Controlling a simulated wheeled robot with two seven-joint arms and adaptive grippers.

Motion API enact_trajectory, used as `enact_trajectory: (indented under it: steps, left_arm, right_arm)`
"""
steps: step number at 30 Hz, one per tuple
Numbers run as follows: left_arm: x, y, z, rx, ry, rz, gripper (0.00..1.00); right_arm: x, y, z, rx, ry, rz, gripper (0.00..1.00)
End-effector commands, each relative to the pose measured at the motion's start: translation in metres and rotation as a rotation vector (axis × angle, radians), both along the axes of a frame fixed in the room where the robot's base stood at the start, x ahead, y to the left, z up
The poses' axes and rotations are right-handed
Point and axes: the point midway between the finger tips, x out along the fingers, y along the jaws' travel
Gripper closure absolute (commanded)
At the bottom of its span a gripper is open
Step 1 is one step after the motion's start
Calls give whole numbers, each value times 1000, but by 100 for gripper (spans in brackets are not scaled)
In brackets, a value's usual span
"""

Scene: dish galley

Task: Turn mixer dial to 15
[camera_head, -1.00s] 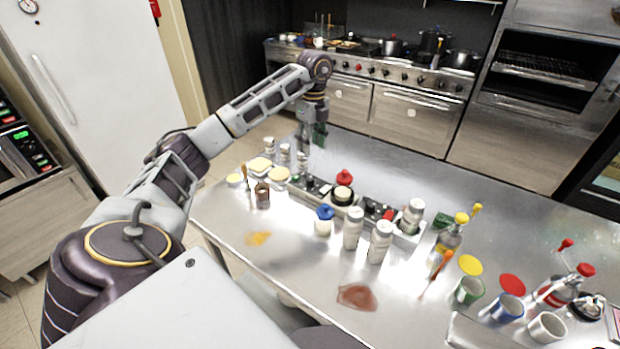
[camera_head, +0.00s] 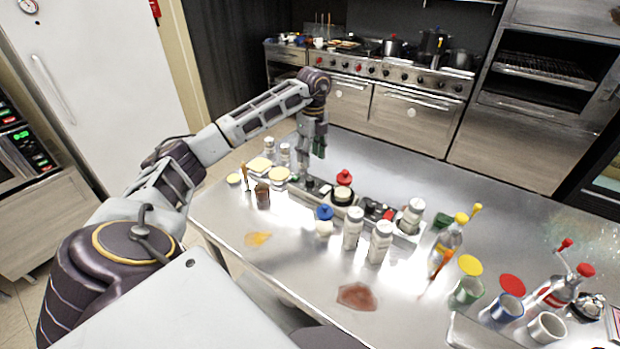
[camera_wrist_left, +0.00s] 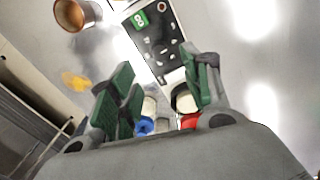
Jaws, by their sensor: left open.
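A long control panel lies on the steel counter, and its near end shows in the left wrist view as a dark face (camera_wrist_left: 152,62) with a white rim. In the head view a small black knob (camera_head: 310,182) stands at the panel's left end. My left gripper (camera_head: 311,158) hangs above that end, fingers pointing down, open and empty. In the wrist view its green-padded fingers (camera_wrist_left: 163,75) stand apart, either side of the panel.
Around the panel stand a red-topped jar (camera_head: 343,178), a blue-topped jar (camera_head: 324,213), white shakers (camera_head: 353,228) and a brown cup (camera_head: 262,196). Mugs and bottles crowd the right. The counter behind the panel is clear.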

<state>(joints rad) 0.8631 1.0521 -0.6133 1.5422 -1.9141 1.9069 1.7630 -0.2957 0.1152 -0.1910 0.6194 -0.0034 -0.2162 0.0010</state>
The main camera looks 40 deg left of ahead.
Motion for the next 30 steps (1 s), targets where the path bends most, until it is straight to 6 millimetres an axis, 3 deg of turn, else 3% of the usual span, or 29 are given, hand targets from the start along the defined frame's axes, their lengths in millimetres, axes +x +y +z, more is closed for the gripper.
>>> enact_trajectory:
  steps: [7,21,30]
  left_arm:
    - [-2,0,-29,-1,3,-1,52]
    - [-4,0,-84,-1,1,0,52]
    - [-5,1,-97,0,-1,0,52]
  right_arm:
    - [-1,0,1,0,2,0,100]
    - [17,6,5,6,-18,-1,100]
    - [11,9,5,10,-11,-2,100]
